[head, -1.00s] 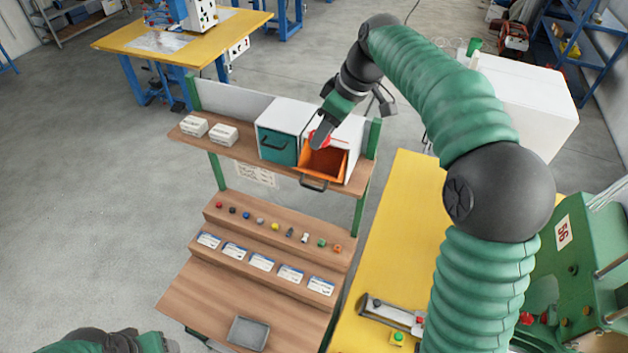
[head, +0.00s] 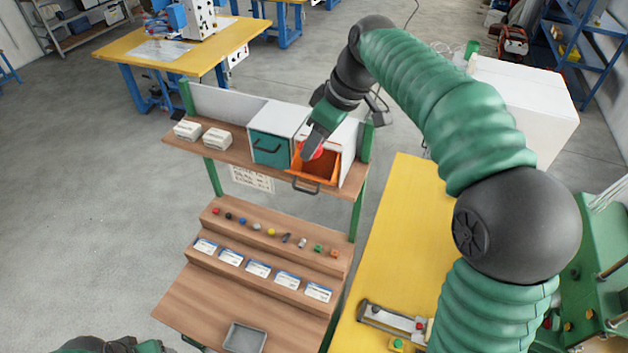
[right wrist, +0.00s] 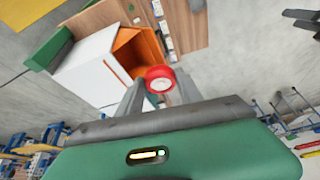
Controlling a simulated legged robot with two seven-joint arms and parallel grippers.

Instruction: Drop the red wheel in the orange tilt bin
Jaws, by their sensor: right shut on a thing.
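The orange tilt bin (head: 329,176) is tipped open in its white housing on the upper shelf, with a dark handle on its front. My right gripper (head: 310,153) is above the bin's left part and shut on the red wheel (head: 315,152). In the right wrist view the red wheel (right wrist: 160,78) sits between the fingertips, and the orange bin (right wrist: 140,50) shows just beyond it. From these views I cannot tell whether the wheel is inside the bin's rim. My left gripper is at the bottom left edge of the head view, and its fingers are not visible.
A closed teal bin (head: 270,149) stands left of the orange one. White boxes (head: 217,138) sit farther left on the shelf. Small coloured parts (head: 271,231) line a lower step, above label cards (head: 258,268). A grey tray (head: 245,338) lies on the bench. A yellow table (head: 392,250) stands to the right.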

